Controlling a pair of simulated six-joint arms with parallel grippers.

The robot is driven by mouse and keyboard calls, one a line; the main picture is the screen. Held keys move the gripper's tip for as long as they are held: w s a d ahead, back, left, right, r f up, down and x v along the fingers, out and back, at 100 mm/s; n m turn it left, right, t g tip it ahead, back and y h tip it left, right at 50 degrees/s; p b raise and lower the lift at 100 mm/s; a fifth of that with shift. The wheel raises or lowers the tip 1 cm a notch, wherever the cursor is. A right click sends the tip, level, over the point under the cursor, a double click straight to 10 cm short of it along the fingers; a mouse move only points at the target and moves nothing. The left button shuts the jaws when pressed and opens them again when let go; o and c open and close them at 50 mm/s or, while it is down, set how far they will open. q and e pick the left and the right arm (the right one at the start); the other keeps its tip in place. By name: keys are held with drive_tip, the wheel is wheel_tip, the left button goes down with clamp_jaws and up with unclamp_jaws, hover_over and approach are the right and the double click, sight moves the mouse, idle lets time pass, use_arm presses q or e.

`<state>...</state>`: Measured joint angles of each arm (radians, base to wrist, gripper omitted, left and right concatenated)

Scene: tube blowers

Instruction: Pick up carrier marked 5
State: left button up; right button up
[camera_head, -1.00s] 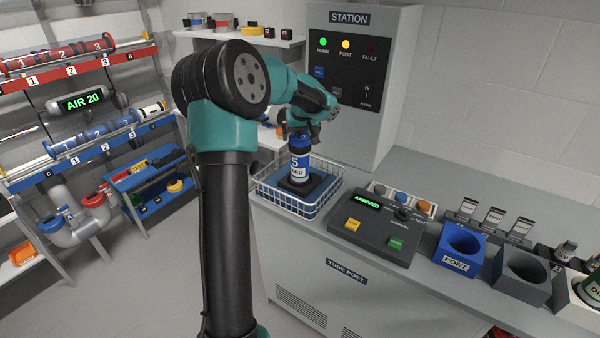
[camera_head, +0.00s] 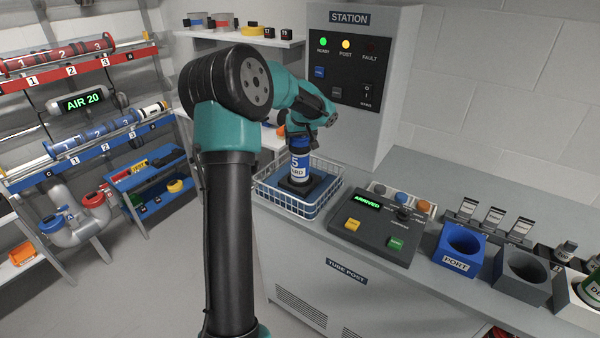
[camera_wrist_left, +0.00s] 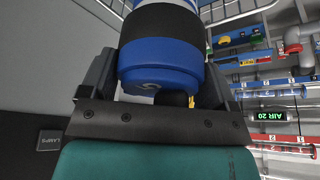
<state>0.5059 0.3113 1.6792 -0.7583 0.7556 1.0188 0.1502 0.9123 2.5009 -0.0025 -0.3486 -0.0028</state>
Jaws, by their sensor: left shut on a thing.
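The carrier marked 5 (camera_head: 299,165) is a blue and white cylinder with a dark base. It stands upright in the white wire basket (camera_head: 326,206) on the bench, on or just above a dark pad; I cannot tell if it touches. My left gripper (camera_head: 300,133) reaches down from above and is shut on its blue top. In the left wrist view the blue cap of the carrier (camera_wrist_left: 160,68) sits between both fingers of the left gripper (camera_wrist_left: 160,85). The right gripper is not in view.
The control panel (camera_head: 376,228) with a lit green display stands right of the basket. A blue PORT holder (camera_head: 458,249) and a grey holder (camera_head: 522,277) are further right. The STATION cabinet (camera_head: 359,80) rises behind the basket. Tube racks (camera_head: 90,150) line the left.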

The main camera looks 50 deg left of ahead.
use_arm(q)
drive_tip(key=c, duration=0.8)
drive_tip(key=shift+r, duration=0.1)
wheel_tip(320, 180, up, 18)
drive_tip(key=shift+f, duration=0.1)
idle(0.5)
